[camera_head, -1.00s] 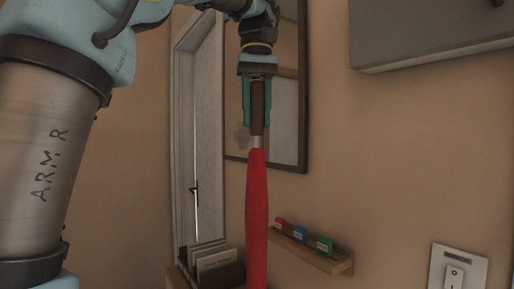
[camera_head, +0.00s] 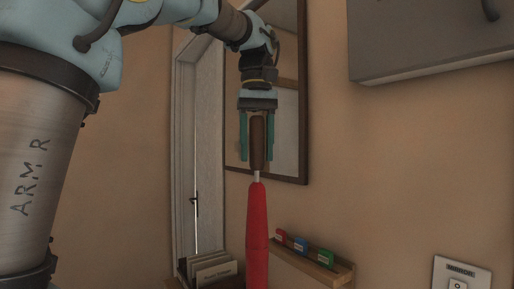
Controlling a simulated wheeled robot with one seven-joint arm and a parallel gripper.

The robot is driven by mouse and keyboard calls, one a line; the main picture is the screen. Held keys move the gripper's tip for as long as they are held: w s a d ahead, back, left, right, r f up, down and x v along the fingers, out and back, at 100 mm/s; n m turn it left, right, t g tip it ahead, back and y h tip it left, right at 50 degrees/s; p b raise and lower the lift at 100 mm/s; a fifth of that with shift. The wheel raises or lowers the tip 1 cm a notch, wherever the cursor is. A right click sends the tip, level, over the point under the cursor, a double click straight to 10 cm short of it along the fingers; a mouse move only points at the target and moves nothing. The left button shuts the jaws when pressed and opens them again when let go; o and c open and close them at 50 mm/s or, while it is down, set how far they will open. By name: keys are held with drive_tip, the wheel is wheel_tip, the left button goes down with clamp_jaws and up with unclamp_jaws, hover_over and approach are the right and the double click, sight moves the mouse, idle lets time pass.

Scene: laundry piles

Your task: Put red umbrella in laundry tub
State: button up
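The red umbrella (camera_head: 257,235) hangs upright, tip down, its lower end cut off by the bottom of the picture. Its brown handle (camera_head: 257,142) sits between the fingers of my gripper (camera_head: 257,155). My gripper points down, and its two teal fingers stand apart with a narrow gap on each side of the handle, so it looks open around it. What is under the umbrella is out of view. The laundry tub is not in view.
A small wooden wall shelf (camera_head: 330,277) with red, blue and green blocks is right of the umbrella. Folders (camera_head: 212,270) stand at lower left. A framed mirror (camera_head: 303,120) is behind my gripper. A grey cabinet (camera_head: 430,35) hangs at upper right.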

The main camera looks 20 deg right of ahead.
sight(258, 116)
drive_tip(key=shift+o, duration=0.9)
wheel_tip(258, 116, up, 12)
drive_tip(key=shift+f+p, duration=0.2)
drive_tip(key=shift+p, duration=0.9)
drive_tip(key=shift+o, duration=0.4)
drive_tip(key=shift+r+p, duration=0.4)
drive_tip(key=shift+d, duration=0.1)
